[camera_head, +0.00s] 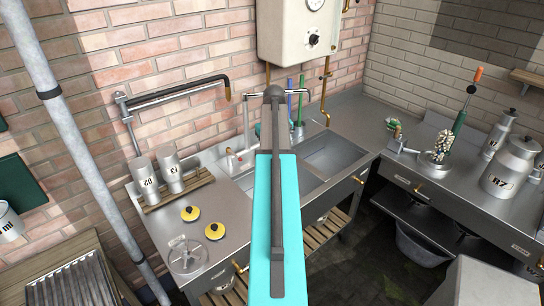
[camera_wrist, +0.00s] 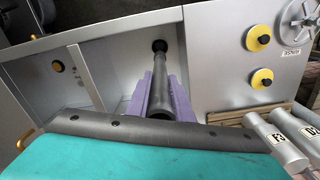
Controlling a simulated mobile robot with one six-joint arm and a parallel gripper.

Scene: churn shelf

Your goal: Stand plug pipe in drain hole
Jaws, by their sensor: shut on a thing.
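In the wrist view, my gripper (camera_wrist: 160,88) has two purple fingers shut on a grey plug pipe (camera_wrist: 160,98). The pipe runs away from the camera, and its narrow far end points at a dark round drain hole (camera_wrist: 160,45) in the floor of the metal sink basin. The far end overlaps the hole in this view; I cannot tell whether it is inside it or above it. In the head view, my own arm covers the gripper, the pipe and the hole. Part of the steel sink (camera_head: 335,155) shows to the right of the arm.
Left of the sink, two yellow discs (camera_head: 190,213) and a metal wheel (camera_head: 187,255) lie on the counter. Two metal bottles (camera_head: 170,172) stand on a wooden rack. Taps and upright green and blue handles (camera_head: 290,98) are behind the sink. A boiler (camera_head: 297,30) hangs above.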

